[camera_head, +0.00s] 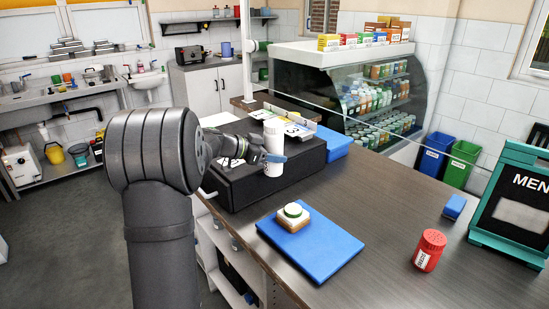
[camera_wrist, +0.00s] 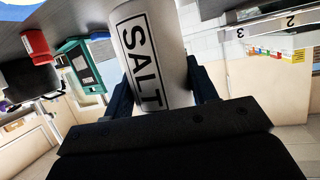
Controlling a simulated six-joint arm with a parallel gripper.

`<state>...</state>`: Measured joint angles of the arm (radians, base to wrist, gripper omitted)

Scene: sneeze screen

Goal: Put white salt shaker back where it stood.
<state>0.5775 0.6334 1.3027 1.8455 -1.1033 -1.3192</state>
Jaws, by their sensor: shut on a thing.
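The white salt shaker (camera_head: 273,149) is upright in my gripper (camera_head: 262,157), in front of the black box on the counter in the head view. In the wrist view the shaker (camera_wrist: 150,50) shows its black "SALT" label between the two fingers of my gripper (camera_wrist: 160,85), which are shut on its sides. I cannot tell how far its base is above the surface below. A red shaker (camera_head: 430,250) with a white label stands on the counter at the right; it also shows in the wrist view (camera_wrist: 37,46).
A menu board (camera_head: 515,200) and blue block (camera_head: 454,207) stand right. The black box (camera_head: 235,180) and glass display case (camera_head: 350,85) lie behind. Counter between mat and red shaker is clear.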

